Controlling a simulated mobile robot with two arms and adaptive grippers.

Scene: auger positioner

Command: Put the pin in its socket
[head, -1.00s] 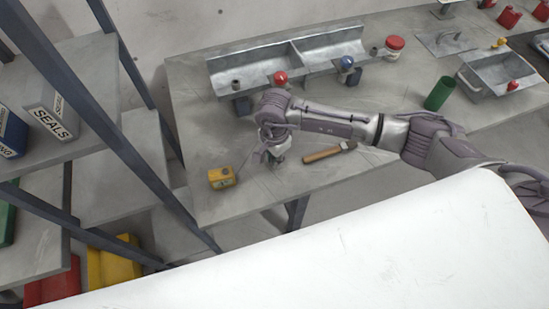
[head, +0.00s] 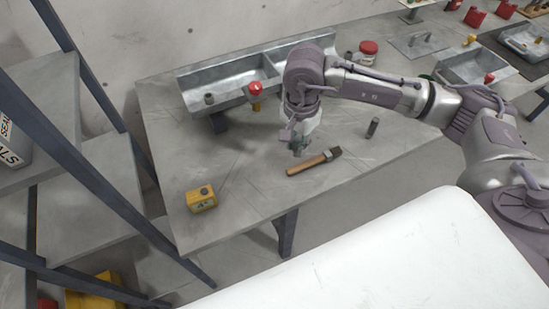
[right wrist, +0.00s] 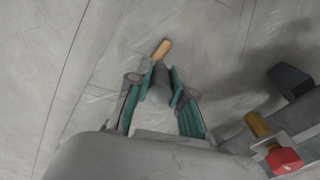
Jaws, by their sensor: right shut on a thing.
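My right gripper (head: 300,150) is above the bench, close over the hammer's wooden handle in the head view. In the right wrist view its green-sided fingers (right wrist: 161,88) are closed on a grey piece (right wrist: 157,86), perhaps the pin; its lower end is hard to make out. A red-knobbed piece with a yellow shank (head: 255,90) stands at the trough's front edge. It also shows at lower right in the right wrist view (right wrist: 284,160). I cannot tell which part is the socket. My left gripper is out of view.
The hammer (head: 308,165) lies on the bench (head: 240,170). A yellow box (head: 201,198) sits near the left front edge. A dark grey cylinder (head: 372,128) stands to the right. The metal trough (head: 225,80) lies behind. Bare bench lies between box and hammer.

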